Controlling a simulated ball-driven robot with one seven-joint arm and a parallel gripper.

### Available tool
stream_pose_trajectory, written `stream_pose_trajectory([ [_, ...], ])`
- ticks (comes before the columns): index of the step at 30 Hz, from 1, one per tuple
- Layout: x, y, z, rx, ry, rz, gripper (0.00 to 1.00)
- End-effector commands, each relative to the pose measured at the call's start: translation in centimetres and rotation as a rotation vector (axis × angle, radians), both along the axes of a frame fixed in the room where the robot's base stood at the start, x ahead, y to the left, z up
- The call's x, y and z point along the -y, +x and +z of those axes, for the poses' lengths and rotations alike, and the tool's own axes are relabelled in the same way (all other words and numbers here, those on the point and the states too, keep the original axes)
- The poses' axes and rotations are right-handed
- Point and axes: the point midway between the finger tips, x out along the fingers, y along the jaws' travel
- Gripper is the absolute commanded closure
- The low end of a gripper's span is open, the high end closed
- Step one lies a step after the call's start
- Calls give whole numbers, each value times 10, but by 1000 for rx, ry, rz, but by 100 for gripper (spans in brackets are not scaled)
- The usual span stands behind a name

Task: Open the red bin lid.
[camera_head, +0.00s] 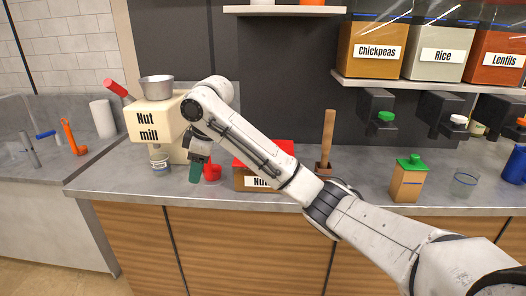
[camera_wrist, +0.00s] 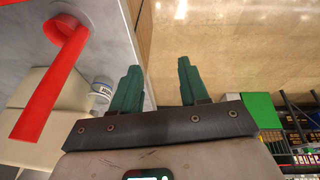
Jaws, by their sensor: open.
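The wooden bin (camera_head: 243,181) with a label starting "Nut" stands on the counter behind my arm. Its red lid (camera_head: 283,147) shows on both sides of my forearm and appears to lie on top of the bin; the middle of the lid and much of the bin are hidden. My gripper (camera_head: 195,174) points down at the counter's front edge, left of the bin and apart from it. In the wrist view its green fingers (camera_wrist: 158,78) are spread with nothing between them. The bin lid is not clearly seen in the wrist view.
A red scoop (camera_head: 212,171) lies just right of my gripper; a red handle (camera_wrist: 52,78) shows in the wrist view. The nut mill (camera_head: 157,120) stands left. A wooden pestle (camera_head: 327,137) in a mortar and a green-topped carton (camera_head: 407,180) stand right. Dispensers (camera_head: 376,110) hang above.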

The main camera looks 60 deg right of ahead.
Motion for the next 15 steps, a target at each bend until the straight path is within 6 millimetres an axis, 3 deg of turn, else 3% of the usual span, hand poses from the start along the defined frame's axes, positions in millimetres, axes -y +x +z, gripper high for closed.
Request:
stream_pose_trajectory([
  [1,32,-11,18,-28,-48,-21,56],
  [6,107,-53,60,-134,-146,-74,56],
  [10,145,-83,83,-197,-189,-117,56],
  [15,167,-103,96,-239,-211,-147,56],
])
